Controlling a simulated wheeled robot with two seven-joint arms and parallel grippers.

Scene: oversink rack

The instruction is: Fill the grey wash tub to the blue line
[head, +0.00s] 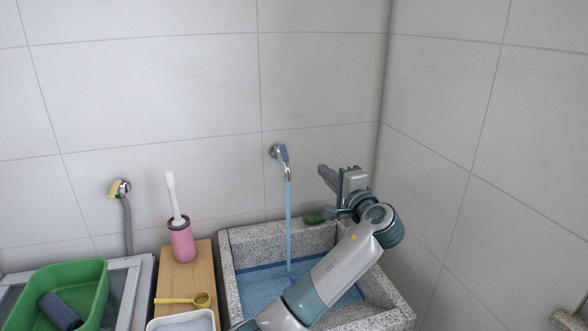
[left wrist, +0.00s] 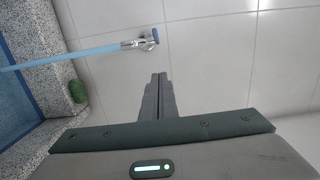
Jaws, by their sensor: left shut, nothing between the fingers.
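The grey speckled wash tub (head: 232,240) stands in the corner with blue water (head: 262,288) in it. A dark blue line (head: 268,266) runs along its inner back wall, just above the water. The exact gap is hard to judge. The wall tap (head: 277,152) has a blue lever (head: 284,153), and a blue stream (head: 288,220) runs from it into the tub. The tap also shows in the left wrist view (left wrist: 140,43). My left gripper (head: 322,172) is shut and empty, right of the tap and apart from it. My left arm hides the tub's front right part.
A green object (head: 315,217) lies on the tub's back rim. To the left are a wooden board (head: 170,283) with a pink brush holder (head: 182,243) and yellow scoop (head: 188,300), a white container (head: 182,322), a green basin (head: 85,275) and a second tap (head: 120,188).

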